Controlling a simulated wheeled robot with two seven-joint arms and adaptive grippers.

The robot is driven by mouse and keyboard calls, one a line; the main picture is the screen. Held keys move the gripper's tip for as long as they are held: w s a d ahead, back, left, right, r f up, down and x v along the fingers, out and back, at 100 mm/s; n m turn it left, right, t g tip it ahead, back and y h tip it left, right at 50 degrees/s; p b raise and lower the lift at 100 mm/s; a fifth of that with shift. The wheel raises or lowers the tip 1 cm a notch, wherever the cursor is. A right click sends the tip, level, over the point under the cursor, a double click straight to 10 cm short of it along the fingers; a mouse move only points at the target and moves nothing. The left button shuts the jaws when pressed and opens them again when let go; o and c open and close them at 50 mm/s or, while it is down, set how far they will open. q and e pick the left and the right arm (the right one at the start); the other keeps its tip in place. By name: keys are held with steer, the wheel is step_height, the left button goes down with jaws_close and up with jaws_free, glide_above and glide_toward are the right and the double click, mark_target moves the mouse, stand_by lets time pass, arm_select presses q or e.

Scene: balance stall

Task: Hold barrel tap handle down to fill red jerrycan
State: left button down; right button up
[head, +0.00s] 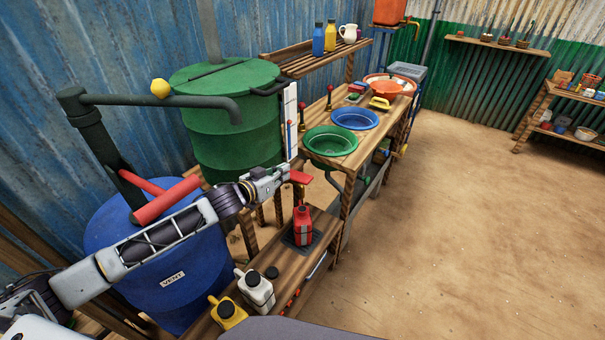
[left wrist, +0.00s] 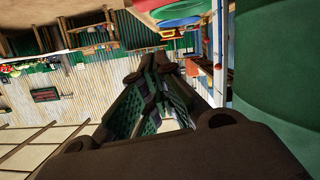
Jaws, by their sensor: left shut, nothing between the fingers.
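The green barrel (head: 228,140) with a lid stands against the blue wall; its green side also fills the right of the left wrist view (left wrist: 280,80). A red lever (head: 301,178), apparently the tap handle, shows just past the tips of my left gripper (head: 281,174). The gripper is shut and empty; I cannot tell whether it touches the lever. The fingers also show together in the left wrist view (left wrist: 160,68). The tap body is hidden behind the gripper. The red jerrycan (head: 303,229) stands upright on a dark grate below the lever. My right gripper is not in view.
A white jerrycan (head: 257,292) and a yellow jerrycan (head: 226,313) stand on the low bench's near part. A blue barrel (head: 190,285) with a pump is under my left arm. A counter with green (head: 330,141) and blue (head: 354,119) basins stands beyond. The floor at right is clear.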

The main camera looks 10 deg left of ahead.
arm_select(q)
steer(key=shift+w, duration=0.1)
glide_above(304, 183)
steer(key=w+a, duration=0.1)
steer(key=shift+w+a+f, duration=0.1)
steer(key=shift+f, duration=0.5)
steer(key=shift+w+a+f, duration=0.1)
steer(key=shift+f, duration=0.5)
steer(key=shift+d+f, duration=0.15)
steer(key=shift+f, duration=0.85)
steer(key=shift+d+f, duration=0.15)
steer(key=shift+f, duration=0.85)
steer(key=shift+s+f, duration=0.1)
steer(key=shift+s+d+f+m+y, duration=0.1)
steer(key=shift+d+f+m+y, duration=0.1)
steer(key=shift+f+m, duration=0.35)
steer(key=shift+d+f+m+y, duration=0.2)
steer(key=shift+f+m, duration=0.25)
steer(key=shift+f, duration=0.1)
steer(key=shift+s+d+f, duration=0.15)
steer(key=shift+d+f, duration=0.05)
steer(key=shift+f, duration=0.45)
stand_by(2.3)
